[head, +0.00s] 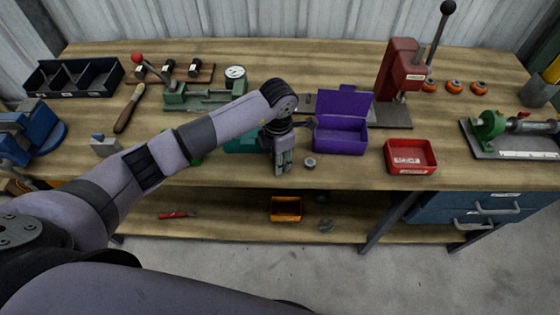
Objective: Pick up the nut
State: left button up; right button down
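A small grey round piece, which looks like the nut (309,162), lies on the wooden bench top near its front edge. It sits just in front of the purple box (340,137). My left gripper (283,169) points down over the bench, a short way to the left of the nut and apart from it. Its fingers look close together, but they are too small and dark to tell if they are open or shut. My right gripper is not in view.
A red tray (411,170) stands right of the purple box, with a red press (401,70) behind. A teal object (240,145) is partly hidden behind my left arm. The bench (345,175) is bare between the nut and the red tray. An orange bin (286,209) sits on the lower shelf.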

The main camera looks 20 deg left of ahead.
pick_arm(q)
grip_shut()
dwell(0.3)
